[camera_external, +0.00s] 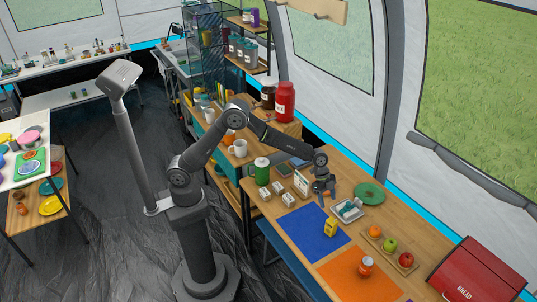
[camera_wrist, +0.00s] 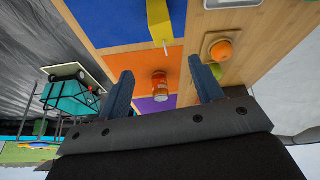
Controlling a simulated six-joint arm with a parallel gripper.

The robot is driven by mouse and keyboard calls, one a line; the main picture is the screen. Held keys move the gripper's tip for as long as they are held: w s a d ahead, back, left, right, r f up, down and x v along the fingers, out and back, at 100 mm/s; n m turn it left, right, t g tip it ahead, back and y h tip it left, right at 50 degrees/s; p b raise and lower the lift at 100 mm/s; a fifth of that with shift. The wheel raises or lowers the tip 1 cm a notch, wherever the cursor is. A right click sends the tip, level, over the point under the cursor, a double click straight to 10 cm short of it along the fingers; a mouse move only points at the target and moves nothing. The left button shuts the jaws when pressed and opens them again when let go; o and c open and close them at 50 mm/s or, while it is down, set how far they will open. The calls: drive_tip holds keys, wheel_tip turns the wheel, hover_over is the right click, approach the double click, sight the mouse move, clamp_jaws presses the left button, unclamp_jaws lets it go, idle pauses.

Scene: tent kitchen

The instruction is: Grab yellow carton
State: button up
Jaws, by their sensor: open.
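The yellow carton (camera_external: 331,227) stands upright on the blue mat (camera_external: 307,238), near its right side. It also shows at the top of the wrist view, where the yellow carton (camera_wrist: 160,20) is beyond my fingertips, with a thin pale piece sticking out from it. My gripper (camera_external: 325,196) is above the table, behind the carton in the outside view and apart from it. In the wrist view my gripper (camera_wrist: 161,72) has its two blue fingers spread with nothing held between them.
An orange jar (camera_external: 366,266) stands on the orange mat (camera_external: 345,272). A fruit tray (camera_external: 372,246), a small white tray (camera_external: 348,217) and a green plate (camera_external: 370,193) are to the right. Small boxes and a green canister (camera_external: 262,171) stand left of my gripper. A red bread box (camera_external: 475,272) is at the right.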

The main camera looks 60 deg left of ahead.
sight(332, 222)
drive_tip(key=x, duration=1)
drive_tip(key=shift+f, duration=0.35)
drive_tip(key=shift+w+a+x, duration=0.1)
drive_tip(key=shift+a+x, duration=0.1)
drive_tip(key=shift+x, duration=1.15)
drive_tip(key=shift+w+a+x, duration=0.15)
drive_tip(key=shift+a+x, duration=0.05)
drive_tip(key=shift+x, duration=1.15)
drive_tip(key=shift+f, duration=0.15)
drive_tip(key=c, duration=1)
